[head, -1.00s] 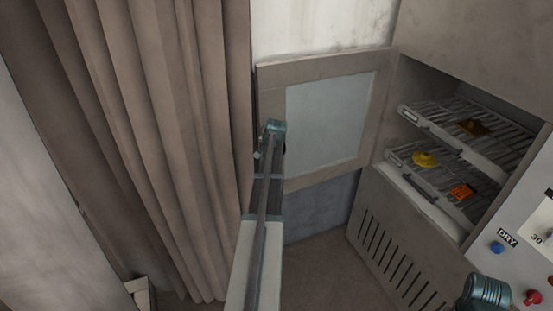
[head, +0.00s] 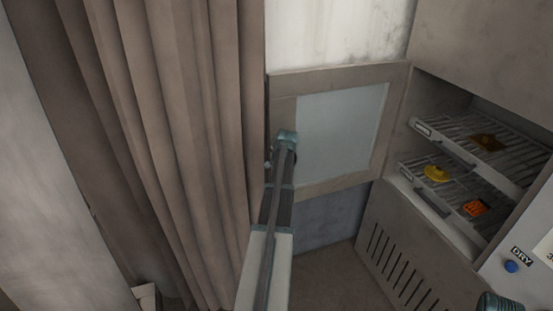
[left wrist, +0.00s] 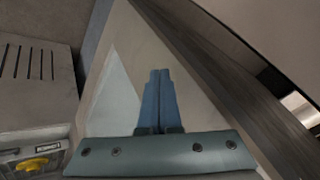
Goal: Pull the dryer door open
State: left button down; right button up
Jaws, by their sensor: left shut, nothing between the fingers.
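The dryer door (head: 395,125) stands swung wide open to the left of the dryer cabinet, a pale frame around a grey-blue glass pane. It also shows behind my fingers in the left wrist view (left wrist: 117,95). My left gripper (left wrist: 158,75) is shut and empty, its two blue fingers together in front of the door frame. In the head view my left arm reaches up to the door's outer left edge, and the fingertips (head: 272,160) are mostly hidden by the wrist. I cannot tell whether they touch the door. My right gripper's fingers are not in view.
The open dryer (head: 392,205) holds two wire racks with a yellow piece (head: 436,174), an orange piece (head: 475,208) and a brown piece (head: 487,141). A brown curtain (head: 180,130) hangs close to the door's left. A panel with a blue button (head: 511,266) is at lower right.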

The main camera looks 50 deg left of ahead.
pick_arm(q)
jog(key=s+d+r+p, duration=0.5)
jog(key=r+p, duration=0.3)
jog(key=shift+s+d, duration=0.3)
jog(key=shift+s, duration=0.1)
